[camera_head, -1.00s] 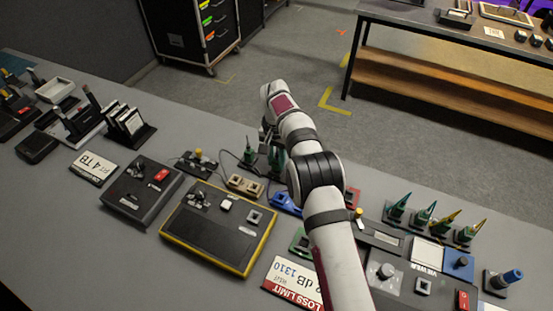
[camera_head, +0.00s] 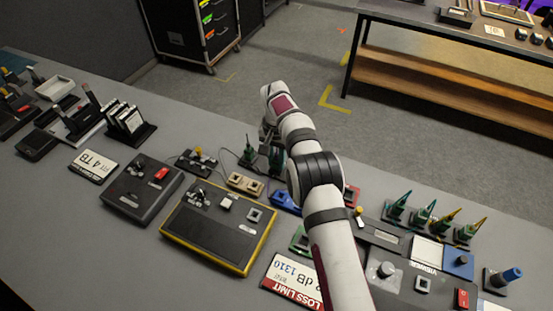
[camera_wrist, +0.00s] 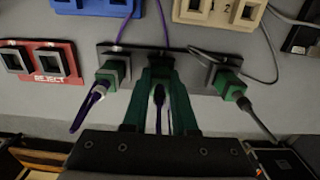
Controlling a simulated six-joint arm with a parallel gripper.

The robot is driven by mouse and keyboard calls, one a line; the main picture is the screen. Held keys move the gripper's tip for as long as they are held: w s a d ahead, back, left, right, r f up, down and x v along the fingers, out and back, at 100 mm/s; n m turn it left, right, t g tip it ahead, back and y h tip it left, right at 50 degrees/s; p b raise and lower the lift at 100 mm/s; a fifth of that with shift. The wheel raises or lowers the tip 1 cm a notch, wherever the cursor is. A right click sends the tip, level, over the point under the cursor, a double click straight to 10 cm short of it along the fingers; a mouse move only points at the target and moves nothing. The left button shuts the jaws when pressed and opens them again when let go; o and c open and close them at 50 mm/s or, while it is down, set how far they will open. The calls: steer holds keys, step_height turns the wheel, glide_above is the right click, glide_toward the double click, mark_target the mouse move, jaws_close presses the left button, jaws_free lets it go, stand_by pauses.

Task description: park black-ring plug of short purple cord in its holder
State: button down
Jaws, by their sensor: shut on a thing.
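My gripper (camera_wrist: 160,80) is shut on the middle plug (camera_wrist: 159,96), whose dark end and purple cord (camera_wrist: 158,120) show between the two green fingers. The plug is at the middle of a dark holder strip (camera_wrist: 145,57). The fingers hide its front, so I cannot tell whether it is fully seated. A green plug with a purple cord (camera_wrist: 111,74) sits to the left in the strip, and a green plug with a black cord (camera_wrist: 229,83) to the right. In the head view my gripper (camera_head: 269,140) is beyond the tan block, partly hidden by my wrist.
A red block with two square sockets (camera_wrist: 42,64) lies left of the strip. A blue block (camera_wrist: 97,5) and a tan numbered block (camera_wrist: 222,11) lie above it. Purple and grey cords cross the bench there. In the head view, a yellow-edged box (camera_head: 218,228) stands nearer.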

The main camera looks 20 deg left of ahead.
steer(key=c, duration=0.6)
jaws_free()
steer(key=shift+r, duration=2.45)
steer(key=shift+r, duration=2)
